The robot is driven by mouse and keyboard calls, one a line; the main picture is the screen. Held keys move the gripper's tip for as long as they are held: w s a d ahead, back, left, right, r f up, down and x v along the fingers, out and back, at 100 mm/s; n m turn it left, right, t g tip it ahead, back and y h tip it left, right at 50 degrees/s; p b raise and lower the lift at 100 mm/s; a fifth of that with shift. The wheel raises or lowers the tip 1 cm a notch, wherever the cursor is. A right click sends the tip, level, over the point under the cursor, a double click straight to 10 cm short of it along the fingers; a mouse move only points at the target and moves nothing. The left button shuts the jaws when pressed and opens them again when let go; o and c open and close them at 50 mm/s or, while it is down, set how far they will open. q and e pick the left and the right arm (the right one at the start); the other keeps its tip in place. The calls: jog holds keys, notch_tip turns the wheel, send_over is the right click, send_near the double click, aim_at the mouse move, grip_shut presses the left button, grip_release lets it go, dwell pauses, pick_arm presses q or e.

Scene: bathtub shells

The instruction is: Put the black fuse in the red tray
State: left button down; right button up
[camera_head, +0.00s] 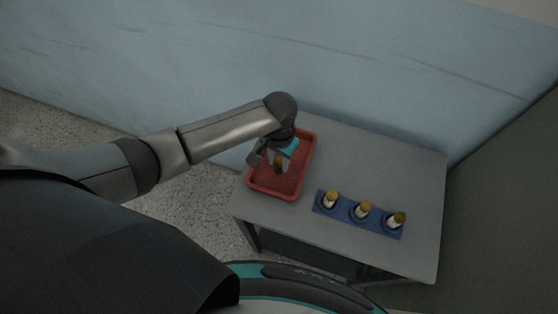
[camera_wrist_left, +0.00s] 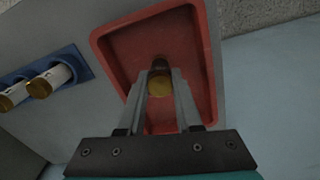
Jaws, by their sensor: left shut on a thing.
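The red tray (camera_head: 254,184) lies on the left part of the grey table. My left gripper (camera_head: 275,160) is over the tray and points down into it. It is shut on the black fuse (camera_head: 279,162), which has a gold cap. In the left wrist view the fuse (camera_wrist_left: 159,79) stands between the two fingers (camera_wrist_left: 160,90), its dark body against the tray floor (camera_wrist_left: 134,50). I cannot tell whether its lower end touches the floor. My right gripper is not in view.
The table top (camera_head: 400,170) behind the rack is clear. A light blue wall (camera_head: 350,70) stands behind the table.

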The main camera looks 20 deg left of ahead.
aim_at(279, 160)
pick_arm(q)
jog(key=shift+f, duration=0.1)
jog(key=c, duration=0.6)
grip_release()
notch_tip(279, 160, up, 12)
jog(key=p, duration=0.2)
jog(key=shift+p, duration=0.4)
